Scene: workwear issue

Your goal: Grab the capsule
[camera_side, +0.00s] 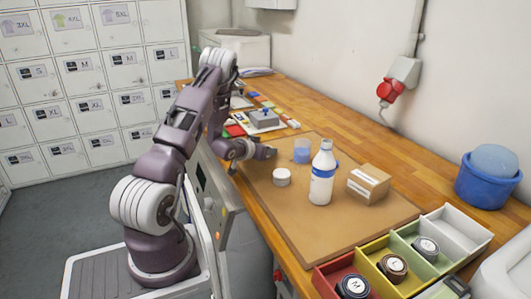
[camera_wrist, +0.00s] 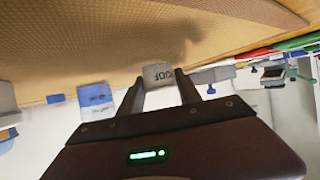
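No thing here is plainly labelled as a capsule. The nearest match in shape is a short white round tub (camera_side: 282,177), upright on the brown mat (camera_side: 290,225) in the side view; I cannot tell whether it is the capsule. My gripper (camera_side: 270,153) is low over the mat's far left edge, behind the tub and apart from it. In the wrist view my gripper's two fingers (camera_wrist: 159,90) stand apart. A small grey block with upside-down lettering (camera_wrist: 157,74) shows between their tips; I cannot tell how far off it is, and no grip on it shows.
Coloured bins (camera_side: 416,245) line the front right. A blue tub (camera_side: 487,182) is at right. The mat's front is clear.

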